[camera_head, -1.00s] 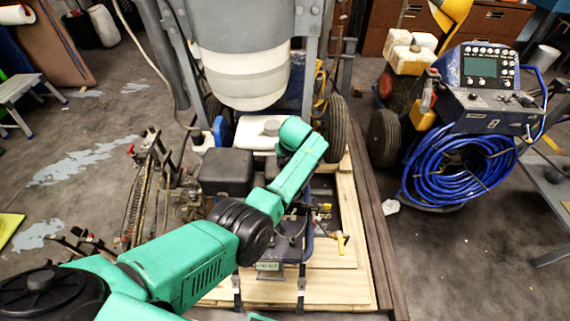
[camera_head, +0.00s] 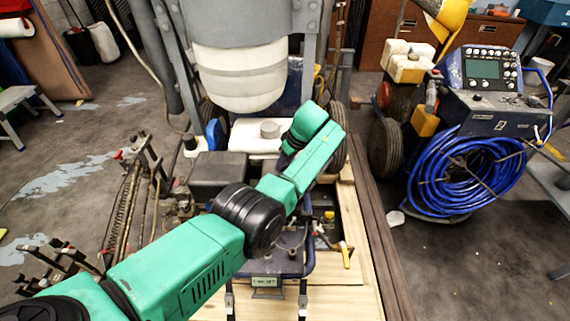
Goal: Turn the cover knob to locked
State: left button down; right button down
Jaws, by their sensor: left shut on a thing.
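My left arm reaches from the lower left over the striper's engine area, and its green wrist (camera_head: 312,122) bends down there. My left gripper (camera_head: 288,158) is mostly hidden behind the wrist and forearm; only a dark bit shows. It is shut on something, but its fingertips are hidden. I cannot make out the cover knob; it may be behind my arm. The line striper (camera_head: 205,175) stands on a wooden pallet, with a dark box-shaped cover, a white tank with a round cap (camera_head: 269,129) and a yellow-handled valve (camera_head: 347,256). My right gripper is out of view.
A large pale hopper (camera_head: 240,75) hangs above the striper's far end. A wheeled unit with a coiled blue hose (camera_head: 465,175) stands at the right. A rack with springs (camera_head: 125,205) is at the left. The floor between pallet and hose unit is mostly clear.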

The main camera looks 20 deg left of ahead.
pick_arm(q)
jog(key=shift+c, duration=2.1)
grip_release()
jog(key=shift+d+r, duration=0.15)
jog(key=shift+r, duration=0.25)
jog(key=p+v, duration=0.1)
jog(key=v, duration=1.2)
jog(key=shift+r, duration=0.35)
jog(key=shift+s, duration=0.1)
